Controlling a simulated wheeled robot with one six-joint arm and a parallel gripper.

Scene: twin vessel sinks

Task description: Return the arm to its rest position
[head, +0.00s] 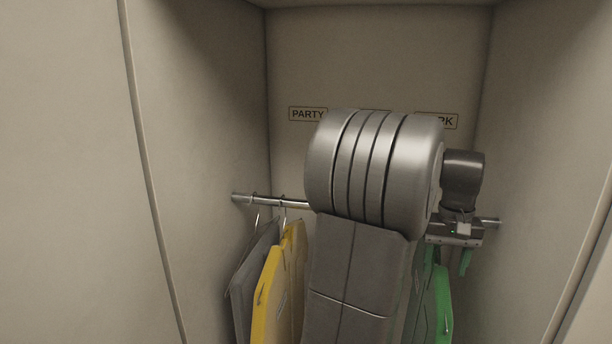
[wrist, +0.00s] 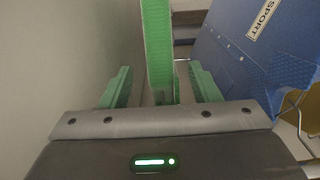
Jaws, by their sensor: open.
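My arm fills the middle of the head view, inside a closet. My gripper (head: 455,262) is at the right end of the hanging rail, just above a green garment (head: 440,302). In the wrist view, my gripper (wrist: 162,80) has its two green fingers spread apart. The green garment (wrist: 157,45) shows edge-on between or just beyond the fingers; I cannot tell how deep it lies between them. No contact with either finger is visible. My arm hides the middle of the rail.
A metal rail (head: 243,198) holds a grey garment (head: 247,284) and a yellow garment (head: 272,295) at left. A blue garment (wrist: 235,60) labelled SPORT is close on the right in the wrist view. Closet walls stand close on both sides; a PARTY label (head: 307,114) is on the back wall.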

